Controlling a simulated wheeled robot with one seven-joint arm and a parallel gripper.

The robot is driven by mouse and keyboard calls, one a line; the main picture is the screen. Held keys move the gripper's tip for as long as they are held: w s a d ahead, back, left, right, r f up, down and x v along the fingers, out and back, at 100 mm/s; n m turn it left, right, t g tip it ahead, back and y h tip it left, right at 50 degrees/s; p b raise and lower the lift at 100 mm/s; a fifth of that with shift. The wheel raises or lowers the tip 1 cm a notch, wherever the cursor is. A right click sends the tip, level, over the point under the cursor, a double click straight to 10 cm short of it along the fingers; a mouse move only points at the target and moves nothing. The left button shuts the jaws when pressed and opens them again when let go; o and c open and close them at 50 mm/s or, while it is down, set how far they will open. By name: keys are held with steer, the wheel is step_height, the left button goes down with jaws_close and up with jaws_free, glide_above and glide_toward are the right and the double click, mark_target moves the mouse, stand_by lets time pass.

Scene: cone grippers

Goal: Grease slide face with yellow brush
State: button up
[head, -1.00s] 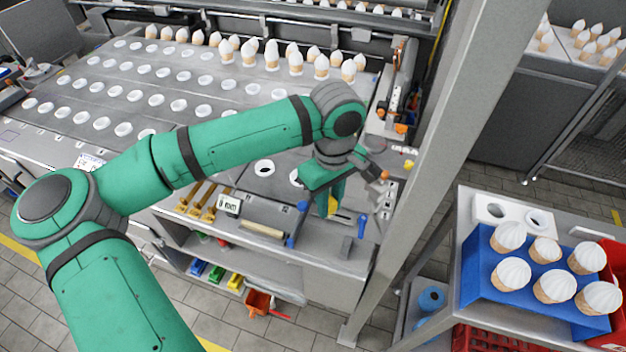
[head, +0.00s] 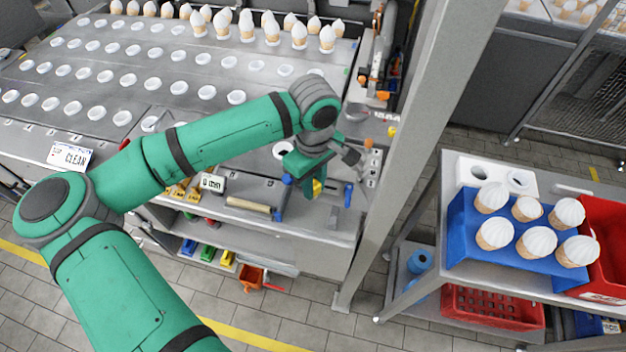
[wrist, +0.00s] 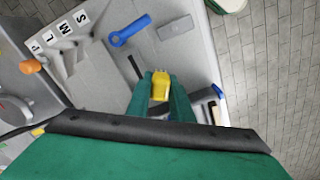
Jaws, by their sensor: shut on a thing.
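My gripper (head: 306,184) is shut on a yellow brush (wrist: 160,84) above the front right part of the machine's grey worktop. In the wrist view the brush's yellow part shows between my two green fingers (wrist: 162,98); its bristles cannot be made out. In the head view only a small yellow bit of the brush (head: 317,187) shows beside the fingers. I cannot tell which surface is the slide face, or whether the brush touches anything.
A blue-handled tool (wrist: 130,30) and a grey block (wrist: 174,27) lie near my gripper. An orange knob (wrist: 30,66) stands beside letter labels. A steel post (head: 400,150) rises to the right. A cart with a blue cone tray (head: 462,225) stands beyond it.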

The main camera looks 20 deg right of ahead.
steer(key=shift+d+f, duration=0.1)
steer(key=shift+f, duration=0.35)
stand_by(0.7)
steer(key=shift+f, duration=0.6)
